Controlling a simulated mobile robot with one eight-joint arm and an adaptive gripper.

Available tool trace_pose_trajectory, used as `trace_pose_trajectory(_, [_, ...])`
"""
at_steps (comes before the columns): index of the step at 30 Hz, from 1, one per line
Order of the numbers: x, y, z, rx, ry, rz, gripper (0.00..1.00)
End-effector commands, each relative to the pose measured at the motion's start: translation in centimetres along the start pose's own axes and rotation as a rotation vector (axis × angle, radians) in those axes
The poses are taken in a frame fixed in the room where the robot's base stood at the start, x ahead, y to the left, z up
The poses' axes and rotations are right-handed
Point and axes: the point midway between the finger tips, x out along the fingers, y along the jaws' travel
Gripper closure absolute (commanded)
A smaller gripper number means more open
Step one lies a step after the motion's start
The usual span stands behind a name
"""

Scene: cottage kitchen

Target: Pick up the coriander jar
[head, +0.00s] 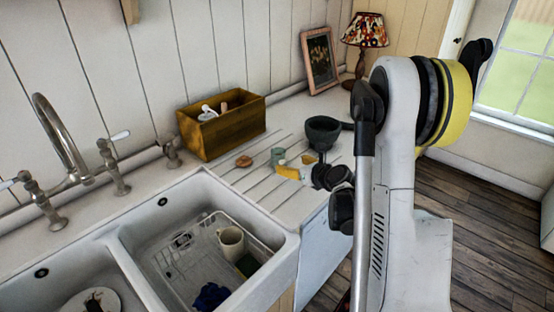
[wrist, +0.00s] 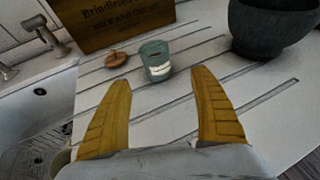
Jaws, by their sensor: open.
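A small grey-green jar with a pale label (wrist: 156,62) stands upright on the ribbed white drainboard; it also shows in the head view (head: 277,157). It is the likely coriander jar, but its label is too small to read. My gripper (wrist: 161,78) is open, with its two yellow fingers spread apart and nothing held. The jar is just beyond the fingertips, roughly centred between them in the wrist view. In the head view my gripper (head: 298,167) is low over the drainboard, just right of the jar.
A brown round lid-like piece (wrist: 116,59) lies left of the jar. A dark bowl or mortar (head: 323,132) stands to the right. A wooden box (head: 222,127) is behind. The sink (head: 200,240) with a rack and mug (head: 231,241) is in front.

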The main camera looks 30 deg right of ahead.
Motion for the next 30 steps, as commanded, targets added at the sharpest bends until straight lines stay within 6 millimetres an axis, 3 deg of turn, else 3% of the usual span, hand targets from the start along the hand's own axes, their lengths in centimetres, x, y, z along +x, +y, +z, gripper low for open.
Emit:
trace_pose_trajectory(4, [2.8,0.1,-0.1,0.001,-0.002,0.003,0.27])
trace_pose_trajectory(11, [4.9,0.3,-0.1,0.002,-0.003,0.002,0.27])
trace_pose_trajectory(18, [8.6,0.6,-0.3,0.004,-0.004,0.001,0.27])
trace_pose_trajectory(26, [9.1,0.6,0.0,0.005,-0.004,0.001,0.27])
trace_pose_trajectory(30, [9.1,0.6,0.0,0.005,-0.004,0.001,0.66])
